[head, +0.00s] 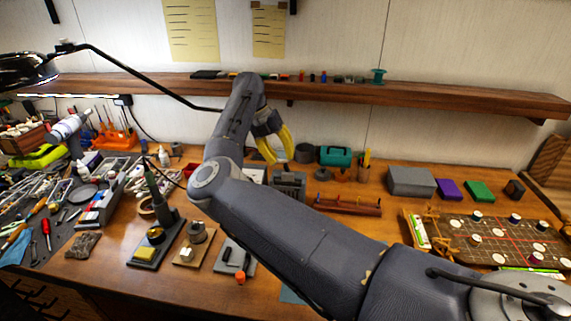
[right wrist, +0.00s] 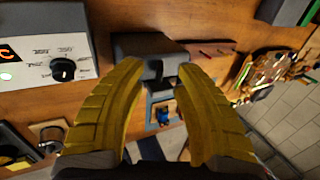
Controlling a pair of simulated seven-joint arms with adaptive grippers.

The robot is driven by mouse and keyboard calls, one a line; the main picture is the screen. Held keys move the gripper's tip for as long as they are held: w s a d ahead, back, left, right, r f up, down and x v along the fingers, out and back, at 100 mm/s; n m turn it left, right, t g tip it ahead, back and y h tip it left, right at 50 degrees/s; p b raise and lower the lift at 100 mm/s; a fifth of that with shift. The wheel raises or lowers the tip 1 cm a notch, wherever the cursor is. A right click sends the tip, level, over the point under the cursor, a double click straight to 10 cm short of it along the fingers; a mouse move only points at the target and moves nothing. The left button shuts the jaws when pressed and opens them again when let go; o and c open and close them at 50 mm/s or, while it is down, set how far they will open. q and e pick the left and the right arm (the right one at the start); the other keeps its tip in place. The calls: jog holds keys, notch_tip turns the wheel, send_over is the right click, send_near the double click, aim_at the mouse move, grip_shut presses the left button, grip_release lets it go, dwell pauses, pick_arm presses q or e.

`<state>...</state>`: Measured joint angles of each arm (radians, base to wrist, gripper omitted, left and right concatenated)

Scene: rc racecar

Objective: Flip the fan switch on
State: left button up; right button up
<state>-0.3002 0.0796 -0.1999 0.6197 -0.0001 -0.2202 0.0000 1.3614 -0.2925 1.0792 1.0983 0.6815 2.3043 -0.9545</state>
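My right gripper (head: 278,155) hangs above the back middle of the bench, its yellow curved fingers pointing down. In the right wrist view its fingers (right wrist: 162,72) are apart, with nothing held between them. A dark grey device (right wrist: 150,46) lies beyond the fingertips, with a dark recess between them; it also shows in the head view (head: 289,181), partly behind my arm. I cannot tell whether it is the fan, and no switch can be made out clearly. My left gripper is not in view.
A white control box (right wrist: 45,45) with a black dial is left of the fingers in the right wrist view. A wooden shelf (head: 450,96) runs behind the gripper.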

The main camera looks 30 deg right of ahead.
aim_at(287, 168)
jog(key=shift+x, duration=1.55)
grip_shut()
